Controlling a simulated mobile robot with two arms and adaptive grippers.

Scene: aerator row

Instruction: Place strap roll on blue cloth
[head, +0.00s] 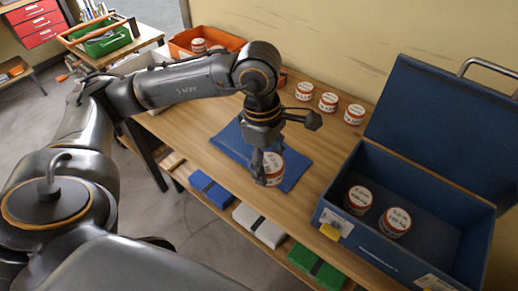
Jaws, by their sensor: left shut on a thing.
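The blue cloth (230,139) lies flat on the wooden table (188,123). One strap roll (273,167), white-labelled with a red-brown rim, is at the cloth's right part, in my left gripper (267,172). The gripper points down and is shut on this roll, covering part of its left side. The roll is over or on the cloth; I cannot tell whether its base touches. My right gripper is not in view.
An open blue case (340,238) on the right holds two similar rolls (359,199). More rolls (328,101) stand along the back of the table. An orange bin (183,42) with rolls is at the back left. Packs (259,226) lie on a lower shelf.

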